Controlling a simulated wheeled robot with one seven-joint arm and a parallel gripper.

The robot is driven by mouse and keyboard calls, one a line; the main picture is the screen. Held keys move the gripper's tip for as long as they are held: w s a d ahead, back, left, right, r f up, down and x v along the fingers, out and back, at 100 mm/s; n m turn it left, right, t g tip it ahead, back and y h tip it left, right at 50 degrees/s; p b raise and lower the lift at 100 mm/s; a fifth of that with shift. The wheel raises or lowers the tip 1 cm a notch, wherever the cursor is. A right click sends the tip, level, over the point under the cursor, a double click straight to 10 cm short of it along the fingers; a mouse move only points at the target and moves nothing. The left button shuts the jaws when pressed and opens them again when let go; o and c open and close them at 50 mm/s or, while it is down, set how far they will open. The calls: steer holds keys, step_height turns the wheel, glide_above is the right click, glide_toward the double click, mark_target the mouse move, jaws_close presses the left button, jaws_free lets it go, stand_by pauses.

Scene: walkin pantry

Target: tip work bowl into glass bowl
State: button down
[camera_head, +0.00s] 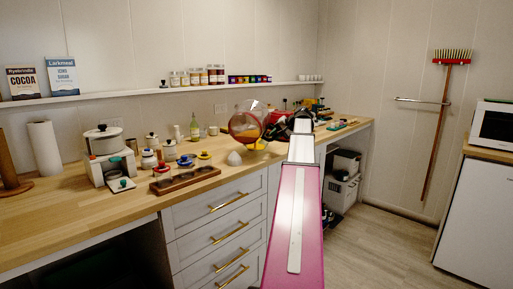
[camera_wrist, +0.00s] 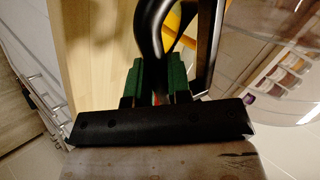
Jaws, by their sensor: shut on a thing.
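The work bowl (camera_head: 246,119) is a clear, rounded vessel with orange-brown showing at its rim and lower part. It appears tilted, above the counter left of my arm. My gripper (camera_head: 299,124) is at the far end of my arm, right of it. In the wrist view, my gripper's green finger pads (camera_wrist: 160,80) are shut on a black looped handle (camera_wrist: 152,28). Clear curved plastic of the work bowl (camera_wrist: 275,75) fills the right side there. I cannot pick out the glass bowl for certain; it may be behind or below the work bowl.
Drawers with brass handles front the counter. Floor at right is clear.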

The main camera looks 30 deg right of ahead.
steer(key=shift+w+a, duration=0.1)
stand_by(0.3)
steer(key=shift+w+d+f, duration=0.15)
steer(key=shift+w+d, duration=0.05)
stand_by(0.4)
steer(key=shift+w+d+f+m+g+h, duration=0.15)
steer(key=shift+w+d+m+g+h, duration=0.1)
steer(key=shift+m+g+h, duration=0.5)
stand_by(0.6)
